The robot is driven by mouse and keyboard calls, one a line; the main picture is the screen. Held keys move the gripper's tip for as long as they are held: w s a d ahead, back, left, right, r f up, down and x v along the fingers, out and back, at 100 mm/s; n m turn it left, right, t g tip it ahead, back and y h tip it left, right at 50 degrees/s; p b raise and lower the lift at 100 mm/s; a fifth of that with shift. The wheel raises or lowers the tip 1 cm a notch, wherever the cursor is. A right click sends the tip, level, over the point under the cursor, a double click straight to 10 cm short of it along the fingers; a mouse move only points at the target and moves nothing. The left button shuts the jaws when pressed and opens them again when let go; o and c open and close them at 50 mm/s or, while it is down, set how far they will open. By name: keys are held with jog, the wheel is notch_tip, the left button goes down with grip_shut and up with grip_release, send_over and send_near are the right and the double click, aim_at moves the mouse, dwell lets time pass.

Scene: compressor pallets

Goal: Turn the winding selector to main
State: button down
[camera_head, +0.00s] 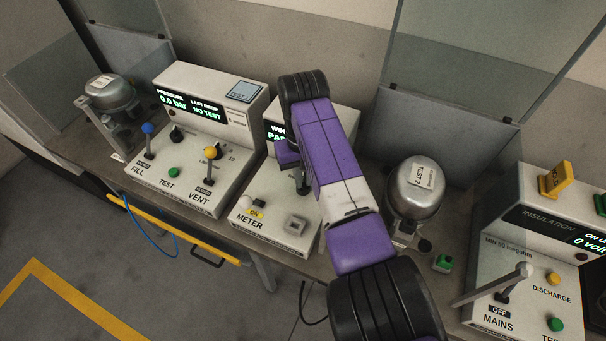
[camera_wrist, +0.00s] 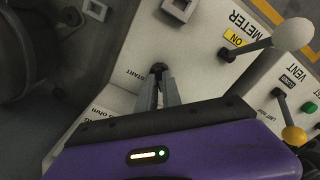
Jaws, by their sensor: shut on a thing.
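The winding selector (camera_wrist: 158,67) is a small dark knob on the white winding meter box (camera_wrist: 200,60), with the word START printed beside it in the wrist view. My gripper (camera_wrist: 160,77) is shut on this knob, one grey finger on each side. The fingers hide part of the knob, and I cannot tell which mark it points to. In the head view the winding meter box (camera_head: 268,205) stands mid-bench, and my purple arm covers much of its panel and display.
The meter lever (camera_wrist: 293,34) has a white ball and a yellow ON plate (camera_head: 257,213). Left stands the pressure box (camera_head: 205,185) with blue and yellow levers. Right are a compressor (camera_head: 416,190) and the insulation box (camera_head: 535,235). Clear screens (camera_head: 455,60) rise behind.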

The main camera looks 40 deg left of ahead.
jog(key=m+p, duration=0.1)
jog(key=m, duration=0.3)
jog(key=shift+r, duration=0.15)
jog(key=shift+m+p, duration=0.7)
jog(key=shift+m, duration=1.4)
jog(key=c, duration=1.5)
grip_release()
jog(key=shift+r+b, duration=0.45)
jog(key=shift+r, duration=3.4)
jog(key=shift+f, duration=0.1)
